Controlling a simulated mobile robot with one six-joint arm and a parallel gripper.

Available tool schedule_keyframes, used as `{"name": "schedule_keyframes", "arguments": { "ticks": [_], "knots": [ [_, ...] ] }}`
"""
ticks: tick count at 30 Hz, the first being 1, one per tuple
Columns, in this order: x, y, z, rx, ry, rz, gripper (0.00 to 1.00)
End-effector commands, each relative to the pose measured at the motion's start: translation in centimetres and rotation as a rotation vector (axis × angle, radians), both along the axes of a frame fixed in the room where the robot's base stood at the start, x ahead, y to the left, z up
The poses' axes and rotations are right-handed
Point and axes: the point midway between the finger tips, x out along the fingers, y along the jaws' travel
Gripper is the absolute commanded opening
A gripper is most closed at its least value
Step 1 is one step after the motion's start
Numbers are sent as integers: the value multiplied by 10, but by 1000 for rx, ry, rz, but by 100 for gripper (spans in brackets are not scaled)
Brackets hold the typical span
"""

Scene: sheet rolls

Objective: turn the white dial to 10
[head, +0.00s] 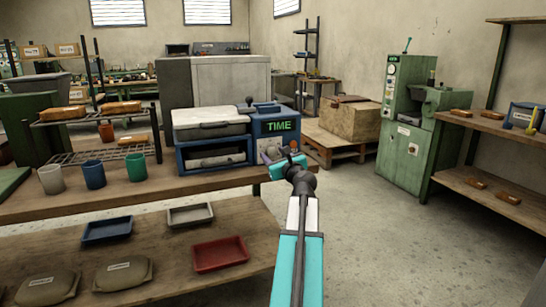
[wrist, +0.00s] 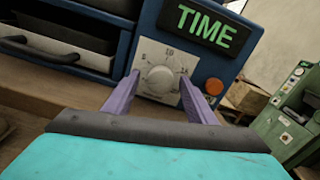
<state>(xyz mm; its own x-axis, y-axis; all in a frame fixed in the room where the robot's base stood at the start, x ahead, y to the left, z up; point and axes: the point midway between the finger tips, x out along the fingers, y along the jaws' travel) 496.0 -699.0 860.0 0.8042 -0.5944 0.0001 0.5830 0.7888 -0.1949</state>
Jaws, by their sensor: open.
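The white dial (wrist: 160,79) is a round knob on a pale square plate with the numbers 5, 10 and 15 around it. It sits on the blue front panel under the green TIME sign (wrist: 206,25), which also shows in the head view (head: 279,126). I cannot tell which number the dial points at. My gripper (wrist: 160,88) is open, its two purple fingers on either side of the dial in the wrist view, with gaps between them and the knob. In the head view my gripper (head: 284,160) is in front of the panel and hides the dial.
An orange button (wrist: 214,87) is just right of the right finger. The blue machine (head: 212,140) stands at the right end of the workbench (head: 190,184), with several cups to its left. A green machine (head: 405,150) stands at the right; open floor lies between.

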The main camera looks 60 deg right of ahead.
Motion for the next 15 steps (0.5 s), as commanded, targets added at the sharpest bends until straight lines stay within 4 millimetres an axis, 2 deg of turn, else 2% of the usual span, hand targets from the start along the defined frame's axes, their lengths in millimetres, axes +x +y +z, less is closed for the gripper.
{"name": "schedule_keyframes", "arguments": {
  "ticks": [3,10,12,15],
  "knots": [
    [0,0,0,0,0,0,49],
    [0,0,0,0,0,0,10],
    [0,8,0,1,0,1,10],
    [1,3,0,3,0,4,10]
  ]
}}
